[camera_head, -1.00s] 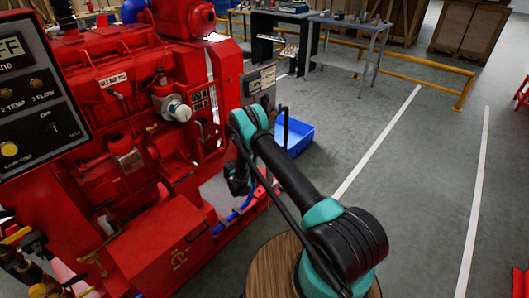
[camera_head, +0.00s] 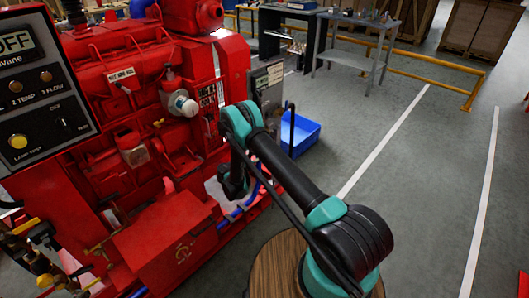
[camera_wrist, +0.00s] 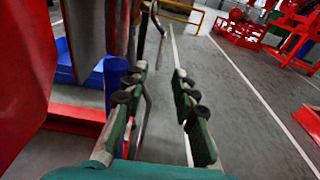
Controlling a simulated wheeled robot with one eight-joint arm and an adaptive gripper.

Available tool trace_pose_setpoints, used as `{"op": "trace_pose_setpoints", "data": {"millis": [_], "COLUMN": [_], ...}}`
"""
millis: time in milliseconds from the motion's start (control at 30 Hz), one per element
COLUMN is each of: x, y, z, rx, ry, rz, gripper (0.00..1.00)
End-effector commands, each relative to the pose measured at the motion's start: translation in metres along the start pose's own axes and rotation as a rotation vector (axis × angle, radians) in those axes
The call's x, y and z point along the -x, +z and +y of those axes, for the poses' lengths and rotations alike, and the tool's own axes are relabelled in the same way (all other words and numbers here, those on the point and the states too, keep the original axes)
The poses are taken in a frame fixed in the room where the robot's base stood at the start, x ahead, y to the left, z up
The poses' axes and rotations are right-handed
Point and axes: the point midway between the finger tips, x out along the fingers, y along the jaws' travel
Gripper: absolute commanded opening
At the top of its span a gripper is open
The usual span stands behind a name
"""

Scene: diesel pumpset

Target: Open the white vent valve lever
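I cannot make out a white vent valve lever for certain in either view. A white-capped cylinder (camera_head: 182,104) sticks out of the red engine (camera_head: 125,90) in the head view; it does not look like a lever. My gripper (camera_wrist: 160,72) is open in the wrist view, its two green fingers with black pads standing apart. A thin grey curved rod (camera_wrist: 145,115) runs close by the left finger; I cannot tell whether it touches or what it belongs to. In the head view my gripper is mostly hidden by my arm, low beside the engine.
A control panel (camera_head: 45,85) stands at the left. A grey table (camera_head: 352,45) and yellow rail (camera_head: 430,75) stand behind.

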Motion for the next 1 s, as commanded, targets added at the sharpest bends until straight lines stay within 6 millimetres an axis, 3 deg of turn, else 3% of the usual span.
{"op": "trace_pose_setpoints", "data": {"millis": [200, 433, 767, 1000], "x": [0.001, -0.001, 0.012, 0.039], "y": [0.0, 0.009, 0.041, 0.067], "z": [0.0, 0.002, 0.008, 0.005], "rx": [0.0, -0.005, -0.004, -0.001], "ry": [0.0, -0.005, -0.019, -0.012], "rz": [0.0, 0.049, 0.332, 0.566], "gripper": [0.28, 0.0, 0.0, 0.0]}}
